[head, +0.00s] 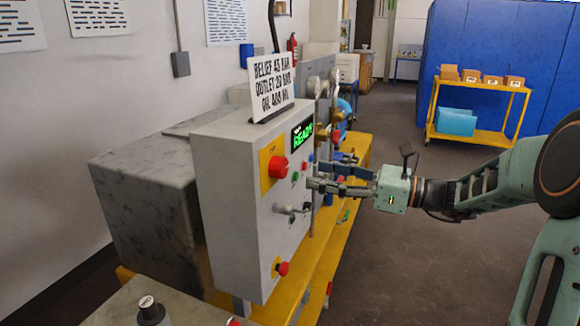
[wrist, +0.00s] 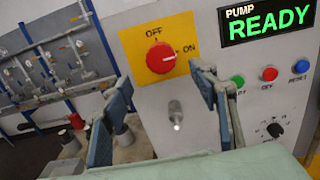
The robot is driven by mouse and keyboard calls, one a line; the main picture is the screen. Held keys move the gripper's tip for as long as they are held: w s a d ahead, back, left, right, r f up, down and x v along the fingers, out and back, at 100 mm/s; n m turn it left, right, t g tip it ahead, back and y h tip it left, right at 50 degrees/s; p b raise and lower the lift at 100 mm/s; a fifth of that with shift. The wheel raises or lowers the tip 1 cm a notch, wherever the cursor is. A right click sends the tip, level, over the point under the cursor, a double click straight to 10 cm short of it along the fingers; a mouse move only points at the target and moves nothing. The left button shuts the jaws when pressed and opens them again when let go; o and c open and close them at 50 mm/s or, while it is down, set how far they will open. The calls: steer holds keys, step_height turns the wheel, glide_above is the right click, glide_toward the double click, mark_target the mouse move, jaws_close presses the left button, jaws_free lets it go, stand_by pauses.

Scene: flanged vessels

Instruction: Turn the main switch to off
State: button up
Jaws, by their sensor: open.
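The main switch is a red round knob (wrist: 161,58) on a yellow plate (wrist: 185,25), with OFF printed above it and ON to its right. A pale mark on the knob seems to face ON. In the head view, the red knob (head: 278,167) is on the upper front of the grey control box (head: 238,200). My gripper (head: 315,176) is open and empty, in front of the panel to the right of the knob. In the wrist view, the fingers of my gripper (wrist: 160,88) are spread, with the knob seen between and beyond them, apparently untouched.
A metal peg or handle (wrist: 176,115) sticks out below the knob. A green READY display (wrist: 267,22), a red button (wrist: 269,73), a blue button (wrist: 300,67) and a black dial (wrist: 275,130) are on the right. Another red knob (head: 282,268) is low on the box.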

mark_target(285, 169)
steer(key=x, duration=0.8)
steer(key=shift+f, duration=0.1)
steer(key=shift+c, duration=0.3)
steer(key=c, duration=1.1)
